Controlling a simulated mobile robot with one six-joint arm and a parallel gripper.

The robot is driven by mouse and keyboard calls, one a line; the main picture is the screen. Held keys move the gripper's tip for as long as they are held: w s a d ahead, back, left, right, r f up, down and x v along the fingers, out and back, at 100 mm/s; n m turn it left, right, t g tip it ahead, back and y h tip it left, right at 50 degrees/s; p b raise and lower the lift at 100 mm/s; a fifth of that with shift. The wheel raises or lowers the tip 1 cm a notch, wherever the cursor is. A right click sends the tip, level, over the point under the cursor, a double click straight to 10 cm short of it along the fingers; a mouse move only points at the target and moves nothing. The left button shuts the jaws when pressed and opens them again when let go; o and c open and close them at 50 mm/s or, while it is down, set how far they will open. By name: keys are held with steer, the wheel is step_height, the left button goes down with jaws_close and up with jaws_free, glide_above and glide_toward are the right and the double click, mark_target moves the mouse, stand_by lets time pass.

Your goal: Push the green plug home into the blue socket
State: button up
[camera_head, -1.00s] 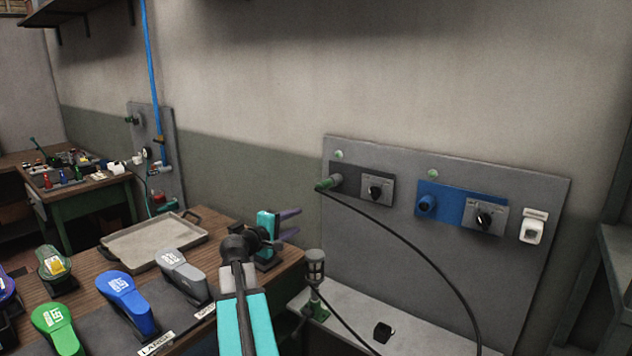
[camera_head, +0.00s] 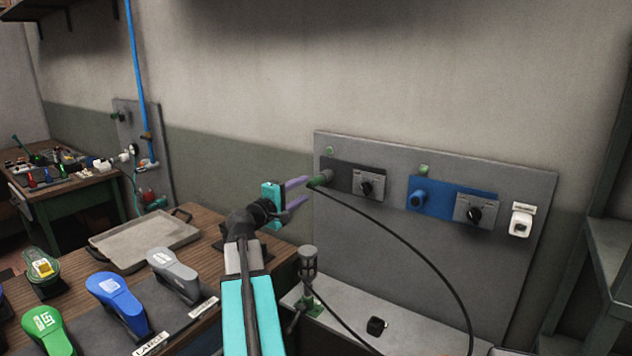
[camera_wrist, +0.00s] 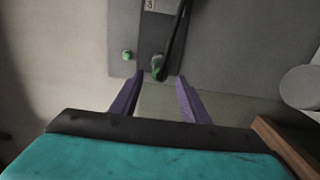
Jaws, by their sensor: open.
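The green plug (camera_head: 317,182), with a black cable, sits at the grey socket (camera_head: 327,176) on a dark plate at the panel's left. How deep it sits I cannot tell. The blue socket (camera_head: 417,200) is to its right on a blue plate and looks empty. My gripper (camera_head: 305,194) is open, its purple fingers pointing at the panel just left of the plug. In the wrist view the plug (camera_wrist: 158,66) shows beyond the gap between the fingertips (camera_wrist: 160,78), with nothing held. The blue socket is not in the wrist view.
Rotary switches (camera_head: 367,187) sit beside both sockets, and a white fitting (camera_head: 521,223) is at the right. The black cable (camera_head: 420,255) arcs across the panel. A ledge with a grey cylinder (camera_head: 308,263) lies below. A tray (camera_head: 145,241) is on the bench at left.

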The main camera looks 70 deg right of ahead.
mark_target(310, 185)
steer(key=shift+p+x, duration=0.35)
steer(key=shift+x, duration=2.45)
steer(key=shift+b+x, duration=0.6)
steer(key=shift+x, duration=0.85)
steer(key=shift+b, duration=0.65)
jaws_close()
steer(key=shift+a, duration=0.15)
steer(key=shift+v, duration=1.3)
